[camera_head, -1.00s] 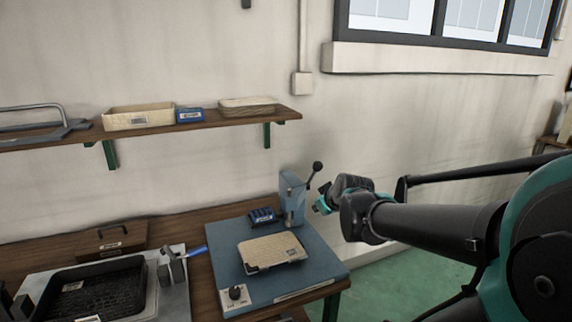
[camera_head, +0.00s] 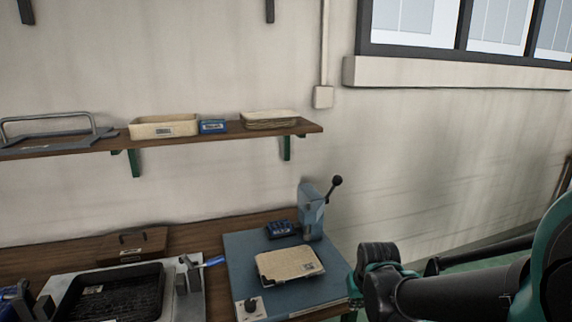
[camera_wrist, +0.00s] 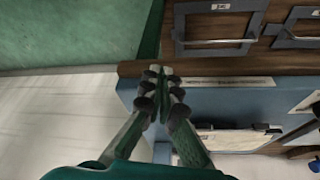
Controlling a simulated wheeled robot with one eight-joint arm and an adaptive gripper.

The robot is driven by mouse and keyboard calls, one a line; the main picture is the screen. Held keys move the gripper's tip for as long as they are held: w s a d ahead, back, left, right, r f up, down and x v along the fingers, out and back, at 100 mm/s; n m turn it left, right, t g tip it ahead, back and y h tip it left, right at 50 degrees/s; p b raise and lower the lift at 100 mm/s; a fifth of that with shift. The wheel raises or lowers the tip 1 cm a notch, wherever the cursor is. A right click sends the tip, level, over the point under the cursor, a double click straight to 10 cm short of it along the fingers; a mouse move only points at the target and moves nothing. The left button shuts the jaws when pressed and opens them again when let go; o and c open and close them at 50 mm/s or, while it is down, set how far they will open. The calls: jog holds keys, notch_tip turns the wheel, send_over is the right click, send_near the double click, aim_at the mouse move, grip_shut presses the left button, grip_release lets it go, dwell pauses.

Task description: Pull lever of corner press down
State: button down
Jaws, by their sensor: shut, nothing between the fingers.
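The corner press is a blue-grey upright block (camera_head: 311,212) at the back right corner of a blue base plate (camera_head: 240,262). Its lever (camera_head: 336,182) is a thin dark rod with a black ball knob, raised up and to the right. My gripper (camera_head: 358,285) is low in front of and to the right of the press, by the plate's right edge, apart from the lever. In the wrist view my gripper's fingers (camera_wrist: 158,74) meet at the tips with nothing between them, near the plate's edge (camera_wrist: 205,97). The lever is not seen there.
A black tray (camera_head: 115,293) stands further left. A shelf (camera_head: 220,133) hangs above. Bare wall lies right of the press.

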jog(key=c, duration=2.1)
grip_release()
jog(key=shift+w+r, duration=0.1)
jog(key=o, duration=0.9)
jog(key=shift+y, duration=0.3)
jog(key=w+r, duration=0.8)
jog(key=w, duration=0.1)
jog(key=shift+w+a+r, duration=0.1)
jog(key=shift+w+r, duration=0.1)
jog(key=shift+r, duration=0.2)
jog(key=n+y, duration=0.1)
send_near(335, 184)
jog(key=x, duration=0.4)
jog(key=w+x, duration=0.1)
jog(key=x, duration=0.6)
jog(key=shift+w+d, duration=0.35)
jog(key=shift+w, duration=0.15)
grip_shut()
